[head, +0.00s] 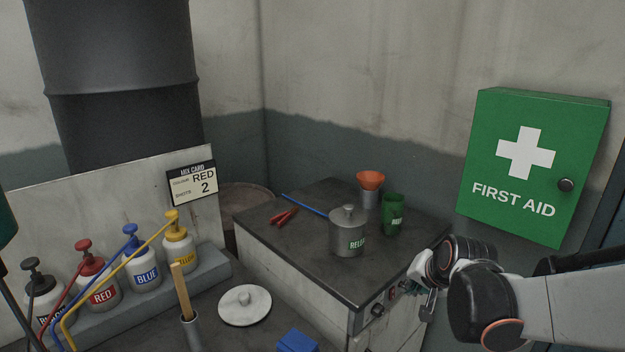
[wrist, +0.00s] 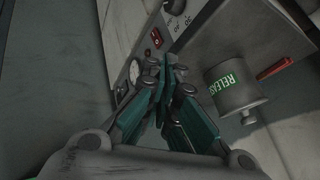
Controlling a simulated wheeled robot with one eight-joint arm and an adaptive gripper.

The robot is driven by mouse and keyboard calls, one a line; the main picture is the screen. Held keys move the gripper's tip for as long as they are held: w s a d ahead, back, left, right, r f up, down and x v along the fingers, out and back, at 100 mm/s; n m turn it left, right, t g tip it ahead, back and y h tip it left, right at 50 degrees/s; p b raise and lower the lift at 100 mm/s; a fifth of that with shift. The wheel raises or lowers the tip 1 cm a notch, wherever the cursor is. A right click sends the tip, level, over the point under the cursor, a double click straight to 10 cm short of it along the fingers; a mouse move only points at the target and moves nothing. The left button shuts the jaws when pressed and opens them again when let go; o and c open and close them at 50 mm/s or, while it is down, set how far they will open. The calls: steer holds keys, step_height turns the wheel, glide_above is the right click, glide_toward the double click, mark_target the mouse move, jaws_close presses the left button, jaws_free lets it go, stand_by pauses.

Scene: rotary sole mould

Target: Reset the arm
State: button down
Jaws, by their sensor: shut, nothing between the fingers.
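My arm reaches in from the right in the head view. My gripper (head: 428,291) is beside the control panel on the right side of the dark-topped cabinet (head: 290,231). In the wrist view the teal fingers of my gripper (wrist: 172,72) are together, with nothing between them. I cannot tell whether the fingers touch the panel.
A grey release pot (head: 347,238) stands on the cabinet near a green cup (head: 392,214) and an orange funnel (head: 370,180). A green first aid box (head: 535,165) hangs on the wall above my arm. Pump bottles (head: 143,270) stand at left beside a white lid (head: 245,306).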

steer(key=s+a+r+n, duration=0.4)
steer(key=s+a+r, duration=0.2)
steer(key=s+a, duration=0.1)
steer(key=s+n, duration=0.4)
steer(key=s, duration=0.9)
steer(key=shift+s+a+g, duration=0.15)
steer(key=shift+s+g, duration=0.15)
steer(key=shift+s, duration=0.1)
